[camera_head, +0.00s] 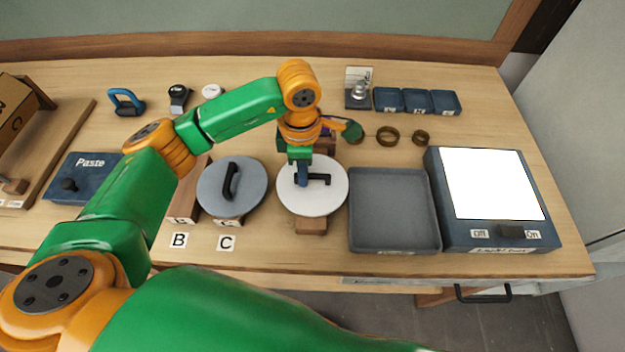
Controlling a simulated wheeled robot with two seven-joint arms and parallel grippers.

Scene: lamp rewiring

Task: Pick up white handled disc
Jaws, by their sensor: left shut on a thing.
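The white handled disc (322,203) is a round white plate with a dark handle (324,180), near the middle of the table above a small wooden block. My left gripper (303,178) points down at the disc and is shut on its handle. I cannot tell whether the disc is touching the block below. My right gripper is not in view.
A grey disc (212,194) with a black handle lies just left, by labels B and C. An empty grey tray (394,215) sits close on the right, then a light box (545,238). Rings (387,137) and small blue trays (388,100) stand behind.

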